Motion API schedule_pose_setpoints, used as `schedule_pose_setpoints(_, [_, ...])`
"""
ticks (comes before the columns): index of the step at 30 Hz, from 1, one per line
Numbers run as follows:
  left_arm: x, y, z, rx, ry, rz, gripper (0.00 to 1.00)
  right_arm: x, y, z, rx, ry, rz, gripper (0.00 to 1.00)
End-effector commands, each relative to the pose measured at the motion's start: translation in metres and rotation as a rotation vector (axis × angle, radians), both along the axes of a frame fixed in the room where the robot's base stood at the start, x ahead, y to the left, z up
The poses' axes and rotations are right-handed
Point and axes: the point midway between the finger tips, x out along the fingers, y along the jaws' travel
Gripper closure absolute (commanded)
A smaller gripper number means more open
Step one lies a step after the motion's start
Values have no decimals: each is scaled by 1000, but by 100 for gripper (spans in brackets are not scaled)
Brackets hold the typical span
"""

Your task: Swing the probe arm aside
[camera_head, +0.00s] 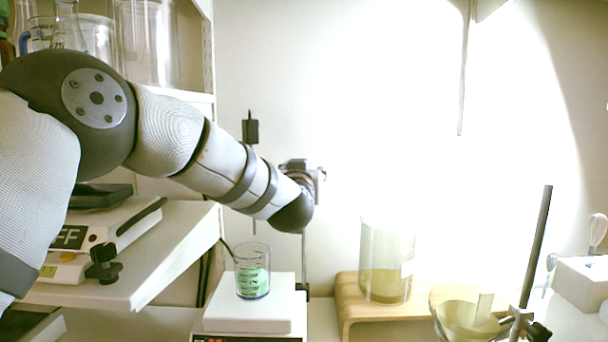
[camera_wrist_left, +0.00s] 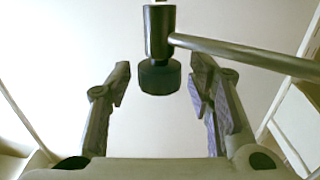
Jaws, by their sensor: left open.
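In the left wrist view, the probe arm shows as a metal rod (camera_wrist_left: 250,52) running right from a dark cylindrical holder (camera_wrist_left: 160,30) with a black knob (camera_wrist_left: 160,77). My left gripper (camera_wrist_left: 160,82) is open, its fingers on either side of the knob with gaps on both sides. In the head view, a black probe head (camera_head: 250,131) with a thin stem stands behind my left arm, which hides the middle of the stem. My left wrist covers most of the gripper there. A glass beaker of green liquid (camera_head: 252,279) sits on a white hotplate (camera_head: 250,312) below. My right gripper is out of view.
A white shelf (camera_head: 175,255) with a scale stands left of the hotplate. A wooden riser (camera_head: 347,308) with a glass jar (camera_head: 386,262) stands to the right. A dark slanted rod (camera_head: 536,245) with a clamp rises near a glass funnel at the lower right.

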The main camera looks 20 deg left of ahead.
Motion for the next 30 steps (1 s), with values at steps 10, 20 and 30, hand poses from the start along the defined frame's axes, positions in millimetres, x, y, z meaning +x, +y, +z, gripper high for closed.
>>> schedule_pose_setpoints(10, [0, 0, 1, 0, -1, 0, 100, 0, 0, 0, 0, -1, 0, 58])
schedule_pose_setpoints(20, [0, -2, 0, 0, -1, 59, 100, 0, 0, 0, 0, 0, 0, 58])
schedule_pose_setpoints(30, [3, -3, -8, 0, 5, 322, 100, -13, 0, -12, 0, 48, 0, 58])
